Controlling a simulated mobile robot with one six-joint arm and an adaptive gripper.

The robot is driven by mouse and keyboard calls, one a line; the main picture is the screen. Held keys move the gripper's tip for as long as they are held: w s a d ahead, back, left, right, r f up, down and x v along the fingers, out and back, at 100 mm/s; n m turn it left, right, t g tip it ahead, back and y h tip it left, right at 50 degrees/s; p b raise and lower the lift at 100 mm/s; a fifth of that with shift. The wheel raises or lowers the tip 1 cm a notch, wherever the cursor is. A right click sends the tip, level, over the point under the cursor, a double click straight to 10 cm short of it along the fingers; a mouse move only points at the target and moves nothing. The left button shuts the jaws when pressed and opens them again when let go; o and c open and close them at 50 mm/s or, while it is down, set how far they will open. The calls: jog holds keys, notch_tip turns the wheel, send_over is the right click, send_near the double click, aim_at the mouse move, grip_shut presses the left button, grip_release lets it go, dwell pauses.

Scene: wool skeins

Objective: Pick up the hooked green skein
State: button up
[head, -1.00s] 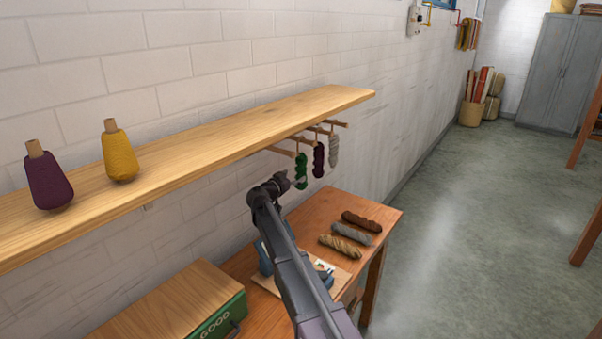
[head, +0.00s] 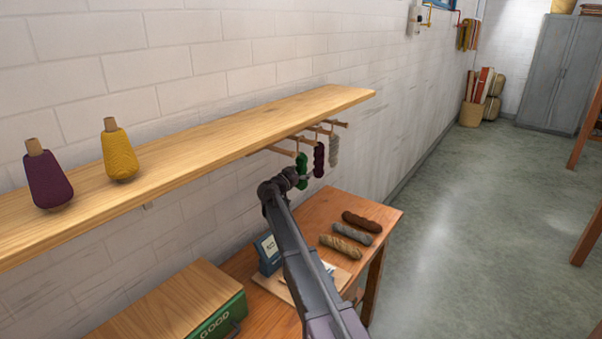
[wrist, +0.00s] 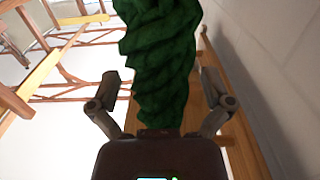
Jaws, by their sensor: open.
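The green skein (head: 302,168) hangs from a wooden peg under the shelf, at the left end of a row of hanging skeins. In the wrist view the green skein (wrist: 160,62) fills the middle, its twisted strands hanging between the two fingers. My gripper (wrist: 163,98) is open, with one finger on each side of the skein and a gap showing at both sides. In the head view my gripper (head: 294,178) is at the lower part of the green skein, partly hiding it.
A dark purple skein (head: 319,160) and a grey skein (head: 334,150) hang close by on the right. The shelf (head: 220,120) runs just above. Below, a table (head: 318,208) holds brown (head: 362,221), grey (head: 353,238) and tan (head: 346,252) skeins. The floor at right is clear.

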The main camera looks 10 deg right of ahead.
aim_at(299, 164)
dwell(0.5)
jog(key=c, duration=1.1)
jog(key=shift+r, duration=0.1)
notch_tip(299, 164, up, 2)
jog(key=p, duration=0.2)
jog(key=shift+r+p, duration=0.25)
jog(key=shift+p, duration=0.1)
jog(key=shift+s+r+p, duration=0.4)
jog(key=shift+r+p, duration=0.2)
jog(key=s, duration=1)
jog(key=s+r+p, duration=0.1)
jog(key=s, duration=0.4)
jog(key=shift+s, duration=0.15)
jog(key=shift+d, duration=0.1)
jog(key=shift+s, duration=0.1)
jog(key=shift+v, duration=1.75)
